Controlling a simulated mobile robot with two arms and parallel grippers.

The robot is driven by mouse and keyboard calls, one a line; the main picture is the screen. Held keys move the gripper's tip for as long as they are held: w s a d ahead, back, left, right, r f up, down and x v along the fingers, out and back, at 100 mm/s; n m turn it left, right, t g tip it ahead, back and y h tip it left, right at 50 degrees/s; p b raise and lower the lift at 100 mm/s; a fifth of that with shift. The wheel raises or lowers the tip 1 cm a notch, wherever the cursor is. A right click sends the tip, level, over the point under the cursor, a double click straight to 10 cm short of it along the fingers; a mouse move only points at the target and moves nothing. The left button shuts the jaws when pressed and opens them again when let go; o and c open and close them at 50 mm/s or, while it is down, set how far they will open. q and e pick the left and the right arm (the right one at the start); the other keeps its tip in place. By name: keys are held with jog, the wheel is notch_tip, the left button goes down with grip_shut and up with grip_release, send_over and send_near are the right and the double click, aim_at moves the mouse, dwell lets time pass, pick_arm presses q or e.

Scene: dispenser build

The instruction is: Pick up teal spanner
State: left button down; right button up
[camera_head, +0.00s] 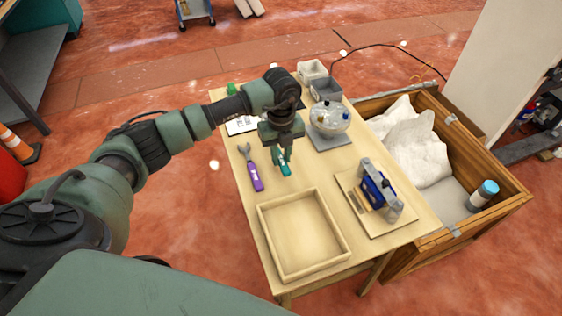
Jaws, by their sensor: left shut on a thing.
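The teal spanner (284,168) is at my left gripper (285,156), over the middle of the wooden table. The left gripper points down and is shut on the spanner. The gripper hides part of the spanner, and I cannot tell whether the spanner still touches the tabletop. A purple-handled spanner (254,177) lies on the table just left of the gripper. My right gripper is not in view.
An empty wooden tray (264,238) is at the table's front. A blue device on a board (380,220) is at right. A clear dome on a grey base (331,143) and grey bins (326,88) are behind. A wooden crate (513,201) stands right of the table.

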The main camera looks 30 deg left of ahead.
aim_at(281, 159)
pick_arm(q)
notch_tip(281, 159, up, 17)
jog(key=b, duration=0.1)
jog(key=shift+f, duration=0.15)
jog(key=c, duration=2.1)
grip_release()
grip_shut()
